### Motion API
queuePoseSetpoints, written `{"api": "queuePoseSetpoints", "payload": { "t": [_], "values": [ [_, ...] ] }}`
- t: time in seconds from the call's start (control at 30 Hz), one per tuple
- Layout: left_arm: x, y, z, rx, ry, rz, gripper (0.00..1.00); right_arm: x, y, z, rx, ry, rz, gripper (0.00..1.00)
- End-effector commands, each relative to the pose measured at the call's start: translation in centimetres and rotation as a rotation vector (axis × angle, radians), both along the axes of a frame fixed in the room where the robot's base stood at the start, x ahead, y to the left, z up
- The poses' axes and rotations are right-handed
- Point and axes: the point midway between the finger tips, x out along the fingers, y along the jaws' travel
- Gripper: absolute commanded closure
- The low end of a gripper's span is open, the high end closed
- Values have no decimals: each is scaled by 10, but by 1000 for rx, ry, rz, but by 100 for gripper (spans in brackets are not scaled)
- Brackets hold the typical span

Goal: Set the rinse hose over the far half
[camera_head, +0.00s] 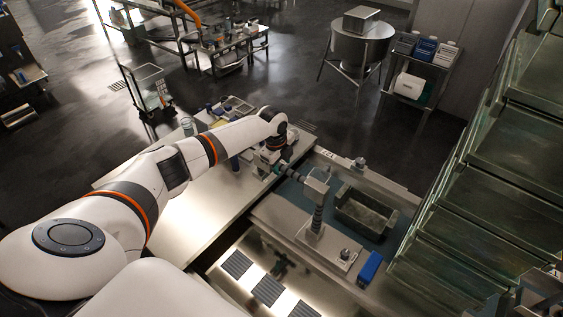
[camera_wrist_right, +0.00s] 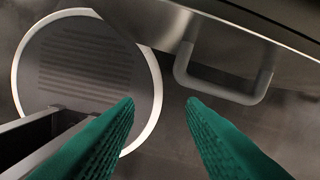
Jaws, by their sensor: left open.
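The rinse hose (camera_head: 318,205) stands on the metal ledge at the near side of a sink (camera_head: 292,192), its ribbed dark neck upright and its pale head at the top. My left gripper (camera_head: 284,167) is open just beyond and left of the hose head, over the sink's left end. Whether its teal fingers touch the hose I cannot tell. A grey rectangular tub (camera_head: 343,207) sits in the right part of the sink. My right gripper (camera_wrist_right: 160,100) shows only in the right wrist view, with its teal fingers apart and nothing between them.
A blue block (camera_head: 370,268) lies on the ledge right of the hose. Glass-like stacked panels (camera_head: 480,190) rise on the right. In the right wrist view, a white-rimmed disc (camera_wrist_right: 85,75) and a grey handle (camera_wrist_right: 225,92) lie beyond the fingers. The left worktop (camera_head: 190,212) has bare room.

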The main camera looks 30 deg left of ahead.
Motion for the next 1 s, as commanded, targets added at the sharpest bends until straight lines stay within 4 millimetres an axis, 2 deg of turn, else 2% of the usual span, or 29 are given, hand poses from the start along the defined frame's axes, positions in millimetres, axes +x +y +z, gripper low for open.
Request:
{"api": "queuePoseSetpoints", "payload": {
  "t": [0.17,0.4,0.43,0.7,1.0],
  "values": [
    [2,0,-10,1,0,0,57,0,-2,2,-2,0,1,64],
    [2,0,-11,0,-1,0,57,0,-2,2,-2,1,1,64],
    [2,0,-11,0,-1,0,59,0,-2,2,-2,1,1,64],
    [2,0,-11,0,-1,0,100,0,-2,2,-2,1,0,64],
    [2,-2,-11,0,-1,-8,100,0,-2,0,-2,1,-1,64]
  ]
}}
